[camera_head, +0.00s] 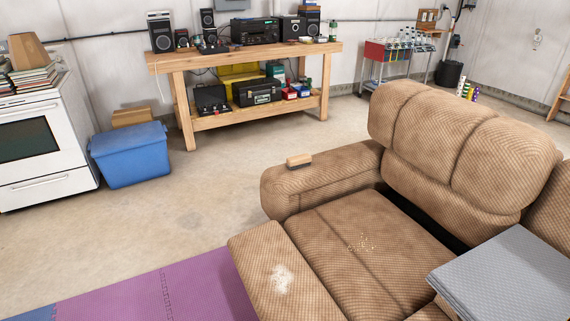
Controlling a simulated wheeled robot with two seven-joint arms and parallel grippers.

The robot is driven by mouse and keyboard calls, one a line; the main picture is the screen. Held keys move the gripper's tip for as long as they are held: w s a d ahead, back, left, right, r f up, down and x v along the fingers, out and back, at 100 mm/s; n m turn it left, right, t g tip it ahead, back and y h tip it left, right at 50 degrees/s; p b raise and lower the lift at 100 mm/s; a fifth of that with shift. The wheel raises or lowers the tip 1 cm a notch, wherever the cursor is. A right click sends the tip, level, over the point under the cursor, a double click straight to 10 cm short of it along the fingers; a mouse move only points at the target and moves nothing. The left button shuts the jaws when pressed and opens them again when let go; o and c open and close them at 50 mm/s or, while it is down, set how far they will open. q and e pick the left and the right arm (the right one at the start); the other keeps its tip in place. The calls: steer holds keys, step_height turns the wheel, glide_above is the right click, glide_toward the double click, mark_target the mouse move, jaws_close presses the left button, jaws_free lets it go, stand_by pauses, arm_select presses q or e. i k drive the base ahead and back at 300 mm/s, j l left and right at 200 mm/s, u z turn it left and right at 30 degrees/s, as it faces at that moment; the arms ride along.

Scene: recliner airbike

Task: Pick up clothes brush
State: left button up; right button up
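The clothes brush (299,161) is a small tan block in the head view. It lies on top of the brown recliner's armrest (330,178), near the armrest's front end. Its bristles cannot be made out at this size. Neither of my grippers shows in this view.
The recliner seat (362,248) holds scattered crumbs, and a white powdery patch (281,279) marks its footrest. A grey folded item (505,275) lies at lower right. A blue bin (130,157), white stove (40,145) and wooden workbench (243,53) stand behind. Concrete floor (190,215) left of the recliner is clear.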

mark_target(305, 159)
steer(key=i, duration=0.15)
steer(key=z, duration=0.65)
steer(key=i+j+z, duration=0.15)
steer(key=j+z, duration=0.3)
steer(key=i+j+z, duration=0.1)
steer(key=j+z, duration=0.75)
steer(key=j, duration=0.5)
steer(key=j+z, duration=0.15)
steer(key=j, duration=0.35)
steer(key=k+j, duration=0.1)
steer(key=j, duration=0.35)
steer(key=j+z, duration=0.15)
steer(key=j, duration=0.35)
steer(key=k+j, duration=0.15)
steer(key=j, duration=0.35)
steer(key=k+j+z, duration=0.1)
steer(key=j, duration=0.35)
steer(key=k+j+z, duration=0.1)
steer(key=j, duration=0.4)
